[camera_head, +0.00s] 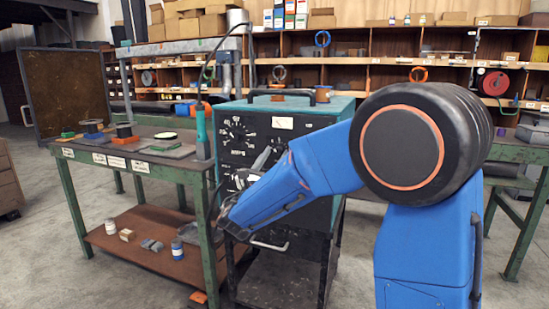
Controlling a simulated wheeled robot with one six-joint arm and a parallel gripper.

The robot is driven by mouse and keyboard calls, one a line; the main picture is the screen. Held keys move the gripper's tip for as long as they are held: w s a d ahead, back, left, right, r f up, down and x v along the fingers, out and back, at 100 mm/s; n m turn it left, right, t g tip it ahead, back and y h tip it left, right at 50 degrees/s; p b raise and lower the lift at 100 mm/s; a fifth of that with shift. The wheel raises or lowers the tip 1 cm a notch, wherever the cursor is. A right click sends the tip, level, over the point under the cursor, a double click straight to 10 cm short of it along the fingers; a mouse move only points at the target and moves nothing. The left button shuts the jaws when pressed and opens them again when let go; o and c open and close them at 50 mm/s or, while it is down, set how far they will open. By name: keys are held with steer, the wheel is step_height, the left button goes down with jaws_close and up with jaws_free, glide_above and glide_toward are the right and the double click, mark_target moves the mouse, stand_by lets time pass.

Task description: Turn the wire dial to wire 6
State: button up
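A teal welding machine (340,108) stands in the middle with a black front panel facing me. An upper dial (238,133) with white markings shows on the panel's left half. The labels and pointer settings are too small to read, so I cannot tell which is the wire dial. My blue arm crosses in front of the panel's lower right.
A green-legged workbench (135,150) with a small spool and blocks stands left of the machine. A teal torch (202,133) with a cable hangs at its corner. Shelves line the back; concrete floor lies open at lower left.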

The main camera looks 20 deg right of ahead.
steer(key=shift+w+d, duration=0.1)
steer(key=shift+c, duration=0.4)
jaws_close()
steer(key=shift+m, duration=0.3)
steer(key=m+g+h, duration=0.1)
steer(key=m, duration=0.1)
steer(key=m+g, duration=0.1)
steer(key=m, duration=0.1)
steer(key=shift+w+m+h, duration=0.1)
steer(key=shift+m+h, duration=0.2)
steer(key=shift+h, duration=0.1)
steer(key=shift+a+r+m+g+h, duration=0.25)
steer(key=shift+m+g, duration=0.4)
steer(key=shift+m, duration=0.75)
steer(key=shift+f+m+g+h, duration=0.1)
steer(key=shift+m+g+h, duration=0.4)
steer(key=shift+m, duration=0.9)
